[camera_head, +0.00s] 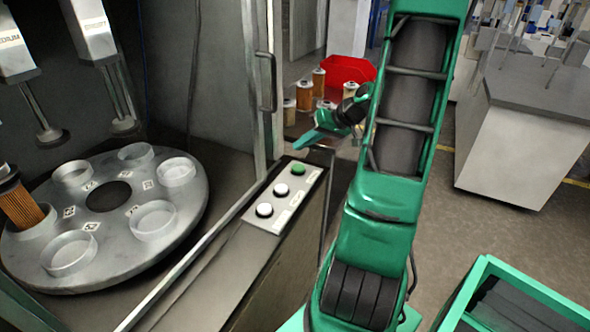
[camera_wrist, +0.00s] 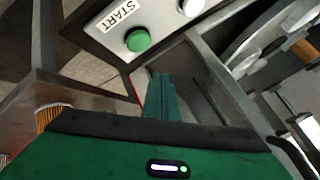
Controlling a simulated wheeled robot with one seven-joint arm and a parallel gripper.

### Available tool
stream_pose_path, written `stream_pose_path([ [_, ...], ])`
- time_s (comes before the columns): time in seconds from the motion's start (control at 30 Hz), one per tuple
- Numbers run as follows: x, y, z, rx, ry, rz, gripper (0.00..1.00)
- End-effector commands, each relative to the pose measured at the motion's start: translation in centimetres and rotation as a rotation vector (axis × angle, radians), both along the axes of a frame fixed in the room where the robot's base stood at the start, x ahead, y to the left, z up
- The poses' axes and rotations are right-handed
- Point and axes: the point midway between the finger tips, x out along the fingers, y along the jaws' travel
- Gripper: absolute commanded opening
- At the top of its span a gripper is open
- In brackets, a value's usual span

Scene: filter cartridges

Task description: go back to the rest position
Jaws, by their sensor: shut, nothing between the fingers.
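My gripper (camera_head: 302,143) is near the middle of the head view, pointing left. It is beside the far end of the button panel (camera_head: 286,196), close to the green button (camera_head: 299,168). In the wrist view my gripper (camera_wrist: 161,78) has its green fingers together, with nothing between them. The green START button (camera_wrist: 138,40) lies just beyond the fingertips in that view. Whether the fingers touch the panel, I cannot tell.
A grey round carousel (camera_head: 105,272) with several clear cups and one orange filter cartridge (camera_head: 20,208) is at left, inside a cabinet. Filter cartridges (camera_head: 304,96) and a red bin (camera_head: 350,69) stand behind my gripper. A green crate (camera_head: 530,291) is at lower right.

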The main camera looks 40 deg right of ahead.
Motion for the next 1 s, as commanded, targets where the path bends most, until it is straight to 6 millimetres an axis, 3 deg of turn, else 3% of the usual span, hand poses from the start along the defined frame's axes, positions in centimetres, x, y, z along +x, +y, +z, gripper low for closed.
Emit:
stream_pose_path([
  [0.63, -0.1, 0.5, 0.0, -0.006, 0.015, 0.006, 0.0],
  [0.83, -1.8, 4.1, 0.2, -0.064, 0.161, 0.042, 0.0],
  [1.0, -5.5, 8.0, 1.0, -0.139, 0.339, 0.046, 0.0],
])
